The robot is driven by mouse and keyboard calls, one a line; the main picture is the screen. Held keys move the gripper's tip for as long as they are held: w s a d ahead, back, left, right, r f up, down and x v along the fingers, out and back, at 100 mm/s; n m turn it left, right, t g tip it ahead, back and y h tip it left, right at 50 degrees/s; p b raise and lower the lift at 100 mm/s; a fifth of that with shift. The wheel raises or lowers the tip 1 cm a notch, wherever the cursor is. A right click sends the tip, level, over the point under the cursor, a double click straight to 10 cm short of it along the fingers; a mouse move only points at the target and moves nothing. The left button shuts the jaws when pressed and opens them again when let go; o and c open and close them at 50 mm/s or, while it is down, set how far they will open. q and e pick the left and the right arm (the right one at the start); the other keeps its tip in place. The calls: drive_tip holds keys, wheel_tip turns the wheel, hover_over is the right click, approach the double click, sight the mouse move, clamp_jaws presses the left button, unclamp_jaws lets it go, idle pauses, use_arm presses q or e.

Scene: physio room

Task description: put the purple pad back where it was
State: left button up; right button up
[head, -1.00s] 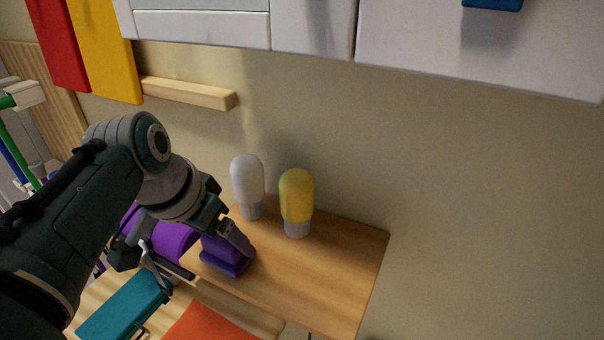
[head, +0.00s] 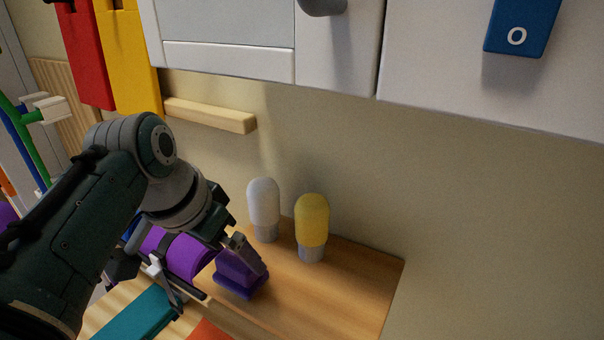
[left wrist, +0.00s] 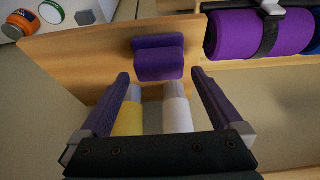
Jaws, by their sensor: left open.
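The purple pad (head: 238,278) rests on the wooden shelf (head: 335,290), near its left edge. It looks like a block with a wider base. My left gripper (head: 207,268) is open at the pad, and one finger hides part of it in the head view. In the left wrist view, the pad (left wrist: 158,60) stands just beyond and between the spread fingertips of the left gripper (left wrist: 160,75), with no finger seen closed on it. My right gripper is not in view.
A white bottle (head: 263,208) and a yellow bottle (head: 312,225) stand on the shelf behind the pad. A purple roll (head: 178,252) with a dark strap lies left of it. White cabinets (head: 450,70) hang above. The shelf's right part is bare.

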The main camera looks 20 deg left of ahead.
use_arm(q)
drive_tip(key=v, duration=0.8)
drive_tip(key=s+d+f, duration=0.1)
drive_tip(key=s+d, duration=0.2)
drive_tip(key=s, duration=0.5)
drive_tip(key=s+d+f+m+g, duration=0.1)
drive_tip(key=s+d+f, duration=0.1)
drive_tip(key=s, duration=0.6)
drive_tip(key=shift+s+d, duration=0.35)
drive_tip(key=shift+d, duration=0.5)
wheel_tip(320, 180, up, 4)
drive_tip(key=p, duration=0.3)
drive_tip(key=shift+f, duration=0.25)
